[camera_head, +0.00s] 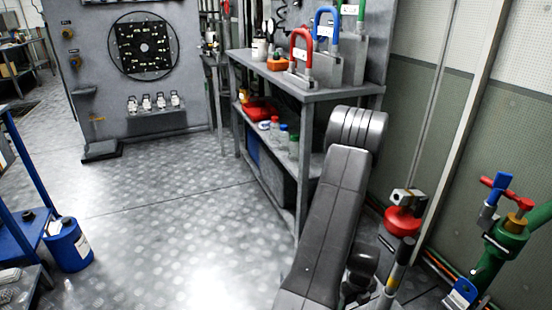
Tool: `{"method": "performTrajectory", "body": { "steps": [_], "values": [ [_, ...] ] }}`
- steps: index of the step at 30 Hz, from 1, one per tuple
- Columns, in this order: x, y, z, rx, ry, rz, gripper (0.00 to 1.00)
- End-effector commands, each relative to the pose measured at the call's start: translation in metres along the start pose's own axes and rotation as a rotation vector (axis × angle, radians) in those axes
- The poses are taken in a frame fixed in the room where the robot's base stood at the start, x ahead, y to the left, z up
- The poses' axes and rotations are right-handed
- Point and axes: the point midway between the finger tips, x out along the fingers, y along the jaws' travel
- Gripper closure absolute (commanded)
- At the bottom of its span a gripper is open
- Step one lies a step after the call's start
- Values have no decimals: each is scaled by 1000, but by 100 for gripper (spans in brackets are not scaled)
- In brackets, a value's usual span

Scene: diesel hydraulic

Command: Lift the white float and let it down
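I cannot make out a white float for certain. On the right, a thin upright rod (434,100) runs down the wall to a pale grey-white block (408,198). A red rounded body (403,222) sits just below the block. My grey arm fills the lower middle and hides part of the floor and shelf. My gripper does not show, so its place relative to these parts cannot be told.
A grey shelf bench (330,94) holds red, blue and green padlock-like pieces and bottles. A green valve (507,240) with red and blue handles is at right. The middle floor (170,215) is clear.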

Motion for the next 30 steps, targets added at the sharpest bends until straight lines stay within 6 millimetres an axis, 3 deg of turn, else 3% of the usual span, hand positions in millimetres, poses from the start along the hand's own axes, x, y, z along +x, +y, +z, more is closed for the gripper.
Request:
{"method": "performTrajectory", "body": {
  "steps": [1,6,20,25,30],
  "values": [
    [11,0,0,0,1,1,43],
    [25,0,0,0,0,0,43],
    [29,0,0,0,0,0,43],
    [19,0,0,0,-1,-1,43],
    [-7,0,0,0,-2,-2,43]
  ]
}}
